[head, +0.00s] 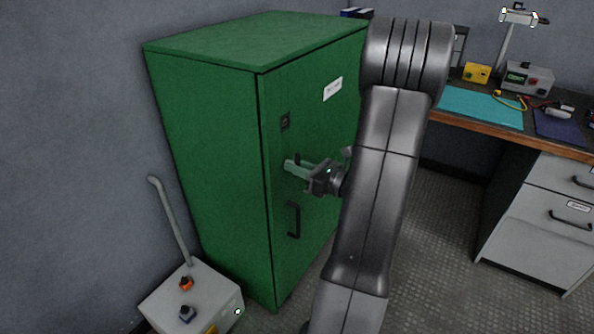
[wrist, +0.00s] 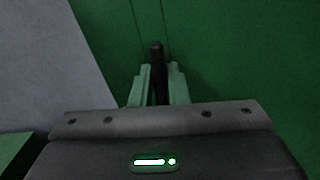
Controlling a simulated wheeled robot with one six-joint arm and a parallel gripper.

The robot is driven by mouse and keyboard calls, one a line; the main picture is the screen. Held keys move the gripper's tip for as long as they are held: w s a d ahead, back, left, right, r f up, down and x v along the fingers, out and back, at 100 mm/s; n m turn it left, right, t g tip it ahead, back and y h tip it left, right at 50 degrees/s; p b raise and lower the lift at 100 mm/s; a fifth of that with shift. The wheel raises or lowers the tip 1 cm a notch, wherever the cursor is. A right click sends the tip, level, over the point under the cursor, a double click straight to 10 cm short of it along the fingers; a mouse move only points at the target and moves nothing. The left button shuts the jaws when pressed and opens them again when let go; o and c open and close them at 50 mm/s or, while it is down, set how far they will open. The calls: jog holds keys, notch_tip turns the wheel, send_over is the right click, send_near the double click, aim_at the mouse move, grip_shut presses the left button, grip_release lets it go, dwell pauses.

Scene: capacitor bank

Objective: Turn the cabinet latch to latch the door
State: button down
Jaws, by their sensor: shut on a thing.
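The green cabinet (head: 205,150) stands against the grey wall, and its door (head: 330,130) appears closed or nearly so in the head view. My gripper (head: 291,166) is at the door's front, between a small dark plate above and a black pull handle (head: 293,219) below. In the wrist view my gripper (wrist: 158,85) has its pale green fingers on both sides of the dark latch (wrist: 156,60) and is shut on it. The latch's tip sticks out beyond the fingers. My gripper and arm hide much of the latch and part of the door in the head view.
A grey box (head: 190,300) with knobs and a lever stands on the floor at the cabinet's lower left. A workbench (head: 560,148) with a teal mat (head: 480,107), tools and a meter is at the right. Bare floor lies between cabinet and bench.

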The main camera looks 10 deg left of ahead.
jog(key=shift+n, duration=0.5)
jog(key=shift+b, duration=0.3)
jog(key=c, duration=1.5)
grip_release()
jog(key=shift+o, duration=0.2)
jog(key=shift+d, duration=0.1)
jog(key=p+v, duration=0.2)
jog(key=v, duration=1.1)
jog(key=shift+d, duration=0.3)
jog(key=shift+s, duration=0.1)
